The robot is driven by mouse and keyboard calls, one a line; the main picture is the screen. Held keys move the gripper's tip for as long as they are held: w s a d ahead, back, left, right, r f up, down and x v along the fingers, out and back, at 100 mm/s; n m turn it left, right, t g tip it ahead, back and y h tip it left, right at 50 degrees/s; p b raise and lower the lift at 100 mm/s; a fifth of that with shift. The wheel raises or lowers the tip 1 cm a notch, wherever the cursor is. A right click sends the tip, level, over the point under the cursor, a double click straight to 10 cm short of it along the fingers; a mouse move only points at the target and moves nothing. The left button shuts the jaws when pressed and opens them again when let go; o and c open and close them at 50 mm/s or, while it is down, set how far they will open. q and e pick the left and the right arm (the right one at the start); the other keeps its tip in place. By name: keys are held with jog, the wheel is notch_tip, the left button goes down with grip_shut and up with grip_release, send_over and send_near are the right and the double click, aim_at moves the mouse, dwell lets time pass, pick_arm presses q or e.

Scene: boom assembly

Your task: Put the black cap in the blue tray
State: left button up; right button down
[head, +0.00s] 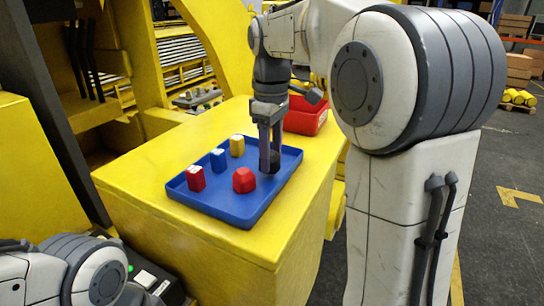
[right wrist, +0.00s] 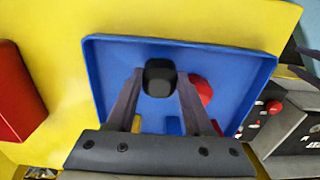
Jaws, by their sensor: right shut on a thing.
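The black cap (right wrist: 159,78) is between the fingertips of my right gripper (right wrist: 160,88). In the head view my right gripper (head: 270,160) points down over the right part of the blue tray (head: 228,207), inside its rim, with the dark cap (head: 271,166) at its tips. I cannot tell whether the cap touches the tray floor. The tray also shows below the cap in the right wrist view (right wrist: 112,70). Part of my left arm shows at the lower left of the head view, but its gripper is out of view.
A red bin (head: 306,118) stands behind the tray on the yellow surface (head: 135,185). The tray's front part is clear.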

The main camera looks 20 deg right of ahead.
aim_at(272, 153)
jog(key=shift+f, duration=0.8)
jog(key=shift+f, duration=0.1)
jog(key=shift+f, duration=0.15)
jog(key=shift+c, duration=1.4)
grip_release()
notch_tip(272, 153, up, 12)
jog(key=shift+r, duration=0.25)
